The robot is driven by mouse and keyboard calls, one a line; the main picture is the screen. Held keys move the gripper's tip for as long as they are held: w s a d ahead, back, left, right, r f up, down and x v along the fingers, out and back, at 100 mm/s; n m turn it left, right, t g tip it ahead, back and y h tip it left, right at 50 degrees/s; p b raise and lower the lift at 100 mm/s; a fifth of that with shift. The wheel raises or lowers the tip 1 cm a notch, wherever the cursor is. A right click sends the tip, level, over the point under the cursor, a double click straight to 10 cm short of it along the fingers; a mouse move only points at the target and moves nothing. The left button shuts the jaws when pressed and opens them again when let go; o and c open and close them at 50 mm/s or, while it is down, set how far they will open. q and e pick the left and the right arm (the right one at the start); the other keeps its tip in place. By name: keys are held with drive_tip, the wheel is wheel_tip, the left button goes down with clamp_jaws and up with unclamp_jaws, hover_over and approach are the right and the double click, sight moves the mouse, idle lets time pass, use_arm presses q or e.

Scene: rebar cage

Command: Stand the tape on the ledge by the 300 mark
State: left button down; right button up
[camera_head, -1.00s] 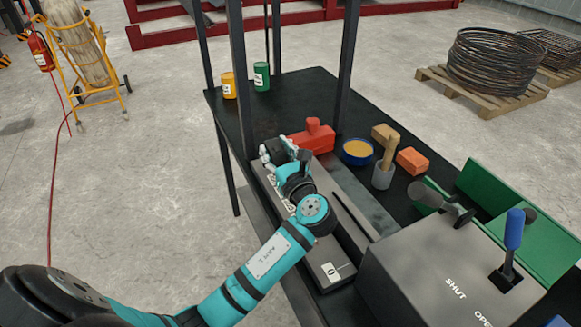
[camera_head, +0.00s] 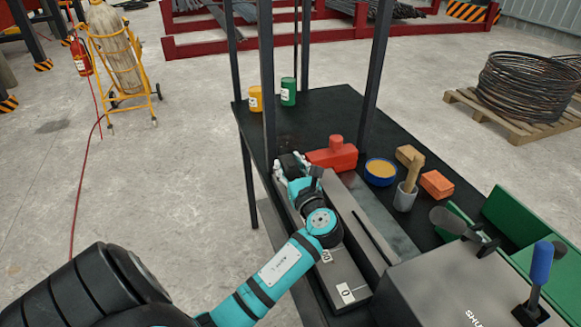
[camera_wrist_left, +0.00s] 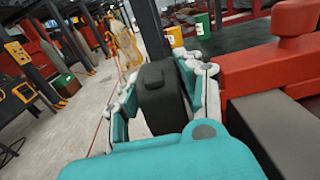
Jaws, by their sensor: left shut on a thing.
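My left gripper (camera_head: 288,172) is shut on the black tape (camera_wrist_left: 160,98). In the left wrist view the tape sits upright between the two fingers. In the head view the tape (camera_head: 290,162) shows as a dark shape at the gripper's tip, partly hidden by the fingers. The gripper is over the far end of the long grey ledge (camera_head: 345,272), just left of the red block. A white 0 label (camera_head: 345,293) is at the ledge's near end. Another label (camera_head: 326,256) is partly covered by my arm; I cannot read it fully. The 300 mark is not readable. My right gripper is not in view.
The red block (camera_head: 332,158) with a knob is close beside the gripper. A blue bowl (camera_head: 381,172), a grey cup (camera_head: 405,198) and an orange brick (camera_head: 436,184) are to the right. Dark posts (camera_head: 267,90) rise from the black bench. Yellow and green cans (camera_head: 288,92) stand behind.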

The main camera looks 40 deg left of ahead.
sight(290, 157)
use_arm(q)
drive_tip(key=w+a, duration=0.2)
drive_tip(key=w, duration=0.1)
drive_tip(key=shift+a+f, duration=0.15)
drive_tip(key=shift+a, duration=0.15)
drive_tip(key=shift+w+f, duration=0.1)
drive_tip(key=shift+f, duration=1.7)
drive_tip(key=c, duration=1.1)
unclamp_jaws()
drive_tip(key=shift+f, duration=0.15)
